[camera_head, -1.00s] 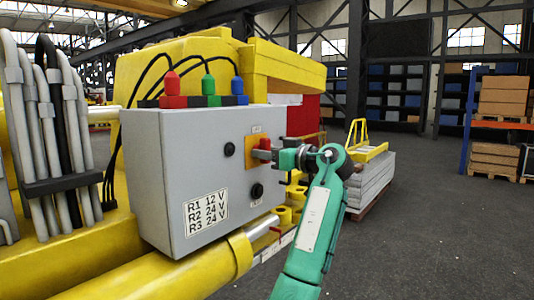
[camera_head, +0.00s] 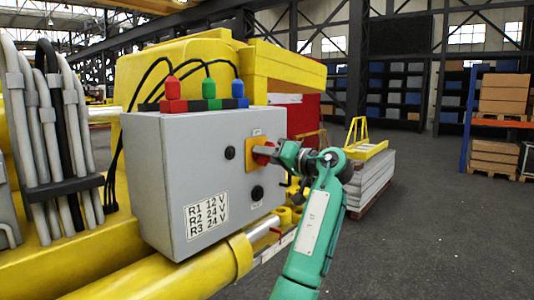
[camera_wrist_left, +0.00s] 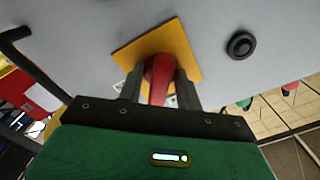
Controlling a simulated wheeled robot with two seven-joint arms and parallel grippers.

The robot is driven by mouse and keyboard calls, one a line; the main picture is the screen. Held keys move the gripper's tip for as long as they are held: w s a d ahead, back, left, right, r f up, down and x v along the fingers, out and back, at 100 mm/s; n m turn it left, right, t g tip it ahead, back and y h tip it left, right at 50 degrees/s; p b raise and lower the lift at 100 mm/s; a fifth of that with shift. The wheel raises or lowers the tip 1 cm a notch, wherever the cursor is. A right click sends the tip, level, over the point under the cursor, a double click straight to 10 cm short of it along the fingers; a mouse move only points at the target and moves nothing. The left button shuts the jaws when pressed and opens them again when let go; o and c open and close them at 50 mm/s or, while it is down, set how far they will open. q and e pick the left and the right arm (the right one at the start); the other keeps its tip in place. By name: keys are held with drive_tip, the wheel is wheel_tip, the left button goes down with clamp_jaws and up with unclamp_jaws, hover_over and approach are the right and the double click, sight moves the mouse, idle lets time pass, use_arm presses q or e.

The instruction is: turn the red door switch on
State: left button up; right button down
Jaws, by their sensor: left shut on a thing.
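The red door switch (camera_head: 261,158) sits on a yellow-orange plate (camera_head: 249,155) on the front of a grey control box (camera_head: 200,185). My left gripper (camera_head: 268,153) comes to it from the right and is shut on its handle, hiding part of it. In the left wrist view the red handle (camera_wrist_left: 158,76) stands between the two dark fingers of my left gripper (camera_wrist_left: 158,88). There the plate (camera_wrist_left: 178,45) looks turned at an angle. My right gripper is not in view.
Black knobs sit above left of and below the switch, the lower one (camera_head: 257,192) close to it. Red, green and blue plugs (camera_head: 208,92) with black cables top the box. A yellow cylinder (camera_head: 190,272) runs below. Open floor (camera_head: 440,220) lies to the right.

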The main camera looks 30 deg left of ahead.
use_arm(q)
drive_tip(key=m+p, duration=0.1)
drive_tip(key=m, duration=0.2)
drive_tip(key=m+p, duration=0.1)
drive_tip(key=m, duration=0.1)
drive_tip(key=shift+r+m+p, duration=0.25)
drive_tip(key=shift+m+p, duration=0.05)
drive_tip(key=shift+p, duration=0.05)
drive_tip(key=shift+f+m+p, duration=0.1)
drive_tip(key=shift+m+p, duration=1.3)
drive_tip(key=shift+m, duration=0.9)
drive_tip(key=o, duration=0.6)
drive_tip(key=shift+f, duration=0.1)
drive_tip(key=shift+d, duration=0.15)
drive_tip(key=s+d+b, duration=0.1)
drive_tip(key=d+b, duration=0.3)
drive_tip(key=d, duration=0.9)
drive_tip(key=shift+d, duration=0.3)
